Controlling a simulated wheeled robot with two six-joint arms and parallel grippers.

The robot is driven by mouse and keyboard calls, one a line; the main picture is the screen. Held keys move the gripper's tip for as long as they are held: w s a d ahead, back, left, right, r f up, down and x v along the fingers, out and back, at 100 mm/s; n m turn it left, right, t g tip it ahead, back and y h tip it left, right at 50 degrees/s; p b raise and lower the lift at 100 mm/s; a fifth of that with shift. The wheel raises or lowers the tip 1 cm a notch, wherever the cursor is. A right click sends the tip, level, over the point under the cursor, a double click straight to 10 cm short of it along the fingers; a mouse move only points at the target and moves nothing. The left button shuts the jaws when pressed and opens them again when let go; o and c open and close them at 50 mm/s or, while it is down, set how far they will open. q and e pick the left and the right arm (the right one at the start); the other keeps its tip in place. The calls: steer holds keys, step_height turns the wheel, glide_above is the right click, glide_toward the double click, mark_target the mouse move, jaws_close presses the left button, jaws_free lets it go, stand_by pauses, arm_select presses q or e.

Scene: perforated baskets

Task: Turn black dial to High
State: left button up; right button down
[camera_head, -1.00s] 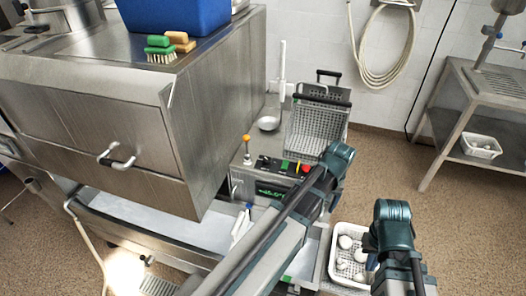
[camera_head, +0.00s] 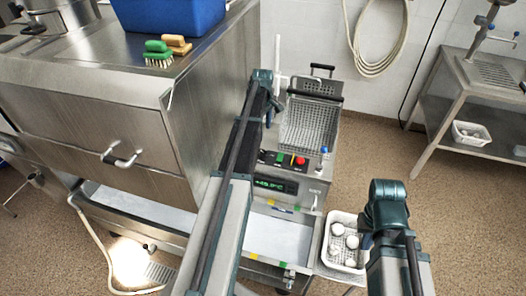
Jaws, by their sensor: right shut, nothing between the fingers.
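A fryer-like unit's control panel (camera_head: 291,162) shows a green switch (camera_head: 280,158), a red button (camera_head: 300,160) and a green-lit display (camera_head: 270,185). A small black dial (camera_head: 264,156) is at the panel's left end, partly behind my left arm. Its marking is too small to read. My left arm rises from the bottom middle and ends left of the wire basket; its gripper is hidden. My right gripper (camera_head: 365,240) shows only as a small dark part beside my right arm at the lower right. It is shut and empty, away from the panel.
A perforated wire basket (camera_head: 309,125) stands behind the panel. A large steel cabinet (camera_head: 100,120) blocks the left. A white basket of white round items (camera_head: 334,254) sits low in front. Open floor lies to the right.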

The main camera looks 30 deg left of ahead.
mark_target(263, 152)
arm_select(q)
step_height(263, 152, down, 13)
steer(key=b, duration=1.3)
steer(key=shift+f, duration=0.15)
steer(key=shift+c, duration=0.2)
jaws_close()
